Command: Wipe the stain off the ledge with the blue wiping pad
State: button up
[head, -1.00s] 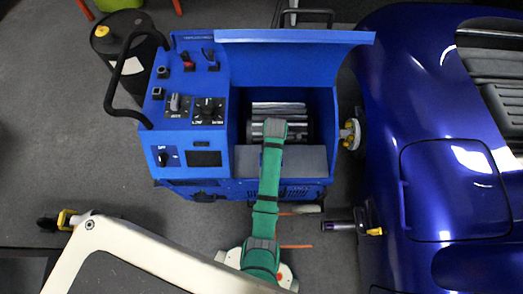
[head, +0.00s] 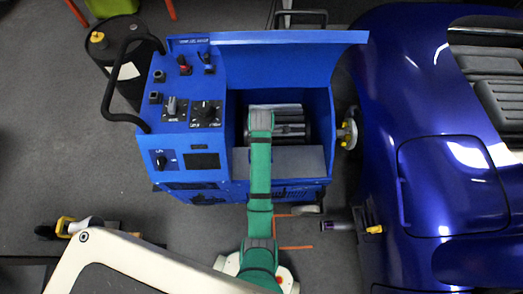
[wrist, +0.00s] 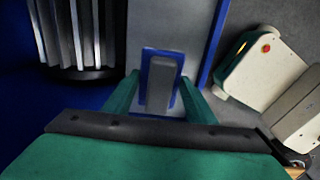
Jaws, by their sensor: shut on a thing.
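The blue wiping pad (wrist: 161,78) shows in the wrist view as a blue rectangle with a grey upright grip. My gripper (wrist: 160,96) is shut on this grip, with one green finger on each side. The pad lies over the grey ledge (wrist: 185,30); I cannot tell whether it touches it. In the head view the ledge (head: 302,160) is the grey strip at the front of the blue machine's opening. I see no stain on the visible part of the ledge.
Metal rollers (head: 290,125) lie just behind the ledge in the blue machine (head: 190,135). Its raised lid (head: 290,55) stands behind them and its control panel is at the left. A blue car (head: 440,190) stands close on the right. A dark drum (head: 125,60) stands back left.

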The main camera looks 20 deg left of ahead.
jog(key=shift+r, duration=1.1)
